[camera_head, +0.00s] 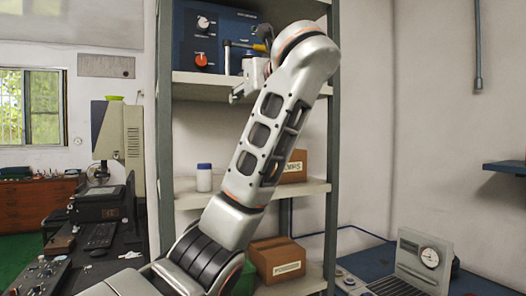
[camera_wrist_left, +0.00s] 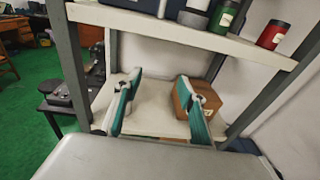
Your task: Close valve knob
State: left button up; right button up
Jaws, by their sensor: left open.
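A dark blue panel box (camera_head: 232,30) stands on the upper shelf in the head view. Its front carries a white knob (camera_head: 203,23) and, lower, an orange-red knob (camera_head: 202,61). I cannot tell which one is the valve knob. My left gripper (camera_head: 231,72) is just right of the orange-red knob, in front of the panel's lower right part, and its arm hides some of the panel. In the left wrist view its teal fingers (camera_wrist_left: 158,78) are spread, with nothing between them. Neither knob can be made out there. My right gripper is not in view.
The grey rack's uprights (camera_head: 332,120) flank the panel. Lower shelves hold a white bottle (camera_head: 204,178) and cardboard boxes (camera_head: 277,260). The left wrist view shows a red can (camera_wrist_left: 272,35) and green bottle (camera_wrist_left: 222,17) on a shelf. A gauge device (camera_head: 424,262) stands at right.

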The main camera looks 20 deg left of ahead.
pick_arm(q)
jog(key=w+f+n+h, duration=0.1)
jog(key=w+f, duration=0.3)
jog(key=f, duration=0.8)
jog(key=shift+w+d+f+n+h, duration=0.2)
jog(key=shift+d+f+n+h, duration=0.05)
jog(key=shift+d+n+h, duration=0.05)
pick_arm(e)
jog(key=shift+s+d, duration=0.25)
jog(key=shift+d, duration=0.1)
